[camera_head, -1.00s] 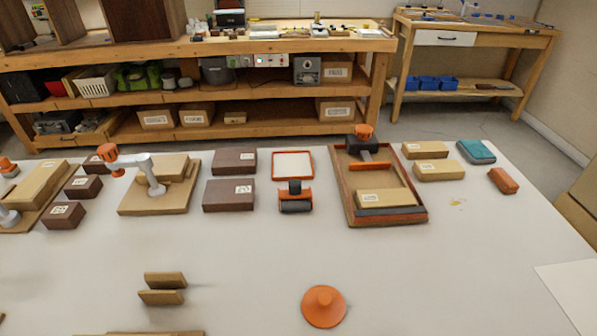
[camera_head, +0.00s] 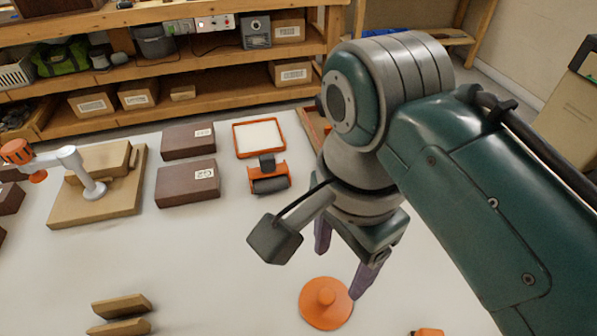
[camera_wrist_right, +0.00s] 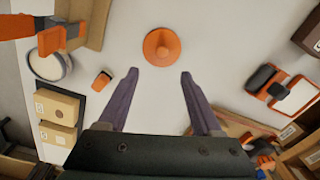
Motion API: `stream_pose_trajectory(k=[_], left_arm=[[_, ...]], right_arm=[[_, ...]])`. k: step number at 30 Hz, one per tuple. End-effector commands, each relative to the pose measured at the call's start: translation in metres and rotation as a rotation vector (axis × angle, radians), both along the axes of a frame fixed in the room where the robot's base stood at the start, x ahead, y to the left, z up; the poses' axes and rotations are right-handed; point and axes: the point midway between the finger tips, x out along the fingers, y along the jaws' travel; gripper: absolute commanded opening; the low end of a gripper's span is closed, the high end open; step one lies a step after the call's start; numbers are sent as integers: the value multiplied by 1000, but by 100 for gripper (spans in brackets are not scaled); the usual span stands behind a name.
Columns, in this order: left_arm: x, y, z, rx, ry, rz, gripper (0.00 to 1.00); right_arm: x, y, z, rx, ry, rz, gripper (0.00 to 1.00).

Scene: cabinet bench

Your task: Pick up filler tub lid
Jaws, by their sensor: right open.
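The filler tub lid is an orange disc with a round central knob (camera_head: 325,303), lying flat on the pale bench top at the lower middle of the head view. My right gripper (camera_head: 342,262) is above the bench, close to the lid in the picture, with its purple-grey fingers pointing down. In the right wrist view the lid (camera_wrist_right: 162,47) is beyond the fingertips, centred between them and apart from them. The right gripper (camera_wrist_right: 159,75) is open with nothing between its fingers. My left gripper is not in view.
An orange-framed tray (camera_head: 259,138) and a black-and-orange roller (camera_head: 269,177) are behind the lid. Dark brown boxes (camera_head: 188,184) and a wooden board with a clamp (camera_head: 95,205) are to the left. The bench left of the lid is mostly clear.

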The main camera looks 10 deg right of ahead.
Motion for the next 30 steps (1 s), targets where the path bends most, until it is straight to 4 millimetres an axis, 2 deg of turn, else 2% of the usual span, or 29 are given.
stream_pose_trajectory(k=[4, 9, 14, 22, 30], left_arm=[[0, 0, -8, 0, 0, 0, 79], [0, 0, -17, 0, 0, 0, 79], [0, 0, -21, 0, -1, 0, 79], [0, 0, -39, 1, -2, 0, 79], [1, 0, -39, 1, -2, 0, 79]], right_arm=[[4, 5, -13, -7, 17, -61, 66], [4, 4, -40, -9, 17, -62, 66], [4, 5, -53, -7, 15, -62, 66], [4, 5, -94, -8, 15, -61, 66], [4, 6, -100, -6, 14, -61, 66]])
